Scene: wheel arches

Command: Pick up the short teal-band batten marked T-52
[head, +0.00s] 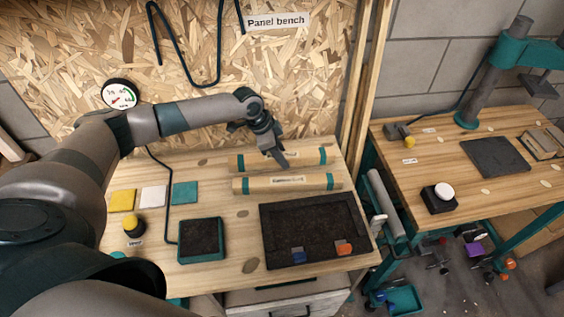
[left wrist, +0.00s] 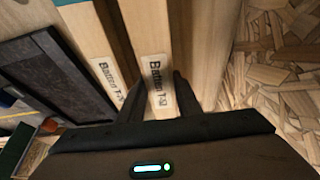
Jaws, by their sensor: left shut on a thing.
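Two pale wooden battens with teal end bands lie side by side on the panel bench. My left gripper (head: 283,164) reaches down over the back batten (head: 308,156), nearer the chipboard wall. In the left wrist view, my left gripper's fingers (left wrist: 160,98) are shut on the sides of this batten (left wrist: 147,28), at its white label. The front batten (head: 262,184) lies apart from the gripper and also shows in the left wrist view (left wrist: 88,30) with a similar label. My right gripper is out of view.
A dark tray (head: 313,228) with a blue and an orange piece lies in front of the battens. A teal-edged dark pad (head: 201,240), coloured squares (head: 185,192) and a yellow-topped knob (head: 132,224) are at left. The chipboard wall (head: 310,90) stands close behind.

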